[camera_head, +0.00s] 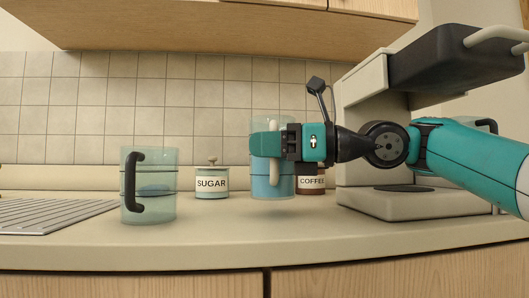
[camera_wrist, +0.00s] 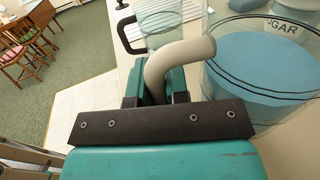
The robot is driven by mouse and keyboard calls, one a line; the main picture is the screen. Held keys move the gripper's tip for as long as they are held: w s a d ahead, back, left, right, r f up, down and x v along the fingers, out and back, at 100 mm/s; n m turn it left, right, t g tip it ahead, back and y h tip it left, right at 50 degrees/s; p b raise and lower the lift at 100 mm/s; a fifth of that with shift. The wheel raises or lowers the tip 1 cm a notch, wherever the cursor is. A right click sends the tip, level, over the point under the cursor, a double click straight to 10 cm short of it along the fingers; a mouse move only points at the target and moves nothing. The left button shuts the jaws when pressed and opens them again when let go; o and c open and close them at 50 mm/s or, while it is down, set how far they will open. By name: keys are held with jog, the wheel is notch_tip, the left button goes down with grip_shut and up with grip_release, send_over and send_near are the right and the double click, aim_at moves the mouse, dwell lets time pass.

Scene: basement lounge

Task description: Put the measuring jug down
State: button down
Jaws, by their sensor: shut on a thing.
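My gripper (camera_head: 290,146) is shut on the pale curved handle (camera_wrist: 178,62) of a clear measuring jug (camera_head: 271,186) holding blue liquid. The jug is upright. Its base appears slightly above the counter (camera_head: 265,235), with a soft shadow below it. In the wrist view the jug (camera_wrist: 262,75) is at the right, with the blue liquid well below its rim. My gripper hides part of the jug in the head view.
A clear jug with a black handle (camera_head: 148,190) stands to the left, beside a ridged rack (camera_head: 45,214). A sugar canister (camera_head: 211,183) and a coffee canister (camera_head: 311,183) stand behind. A coffee machine (camera_head: 390,205) is at the right. The front counter is clear.

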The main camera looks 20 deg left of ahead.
aim_at(278, 165)
jog(key=shift+w+a+f+b, duration=0.1)
jog(key=shift+w+f+b, duration=0.05)
jog(key=shift+f+b, duration=0.55)
jog(key=shift+w+a+f+b, duration=0.1)
jog(key=shift+f+b, duration=0.45)
jog(key=shift+f, duration=0.2)
jog(key=shift+f, duration=0.15)
jog(key=c, duration=1.1)
grip_release()
